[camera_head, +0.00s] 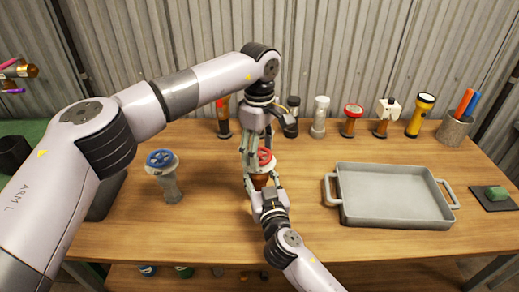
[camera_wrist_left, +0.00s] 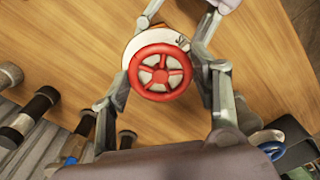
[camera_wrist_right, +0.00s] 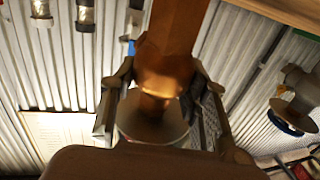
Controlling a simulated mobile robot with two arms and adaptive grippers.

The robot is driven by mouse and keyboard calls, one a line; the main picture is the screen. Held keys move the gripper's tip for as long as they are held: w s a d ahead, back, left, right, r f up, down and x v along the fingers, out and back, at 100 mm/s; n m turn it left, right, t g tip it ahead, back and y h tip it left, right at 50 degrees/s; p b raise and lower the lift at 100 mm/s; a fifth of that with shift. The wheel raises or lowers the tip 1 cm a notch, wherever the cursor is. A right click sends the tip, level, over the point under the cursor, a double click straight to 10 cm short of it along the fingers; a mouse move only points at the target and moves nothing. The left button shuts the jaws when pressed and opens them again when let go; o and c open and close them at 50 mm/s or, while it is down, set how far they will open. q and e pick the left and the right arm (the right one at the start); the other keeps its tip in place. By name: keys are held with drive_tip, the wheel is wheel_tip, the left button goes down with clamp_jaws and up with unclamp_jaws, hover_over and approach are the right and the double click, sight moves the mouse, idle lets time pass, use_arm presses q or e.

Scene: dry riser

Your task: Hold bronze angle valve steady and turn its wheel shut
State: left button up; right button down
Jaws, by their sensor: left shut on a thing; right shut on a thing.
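The bronze angle valve (camera_head: 260,181) is between my grippers near the middle of the bench, with its bronze body filling the right wrist view (camera_wrist_right: 163,70). Its red wheel (camera_wrist_left: 160,72) faces up at my left wrist camera, above a white disc with dark lettering. My left gripper (camera_head: 258,155) comes down from above and is shut on the red wheel, one finger on each side. My right gripper (camera_head: 262,188) reaches in from the front and is shut on the bronze body. The fingers hide much of the valve in the head view.
A blue-wheeled valve (camera_head: 161,163) stands at left. A grey tray (camera_head: 390,220) lies at right, beside a green block (camera_head: 497,193) on a dark pad. A row of fittings, a yellow flashlight (camera_head: 420,115) and a pen cup (camera_head: 455,130) line the back by the corrugated wall.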

use_arm(q)
drive_tip(key=shift+a, duration=0.1)
idle(0.3)
drive_tip(key=o, duration=1.1)
drive_tip(key=shift+o, duration=0.2)
wheel_tip(320, 180, up, 12)
use_arm(e)
drive_tip(key=c, duration=0.8)
unclamp_jaws()
drive_tip(key=shift+c, duration=0.2)
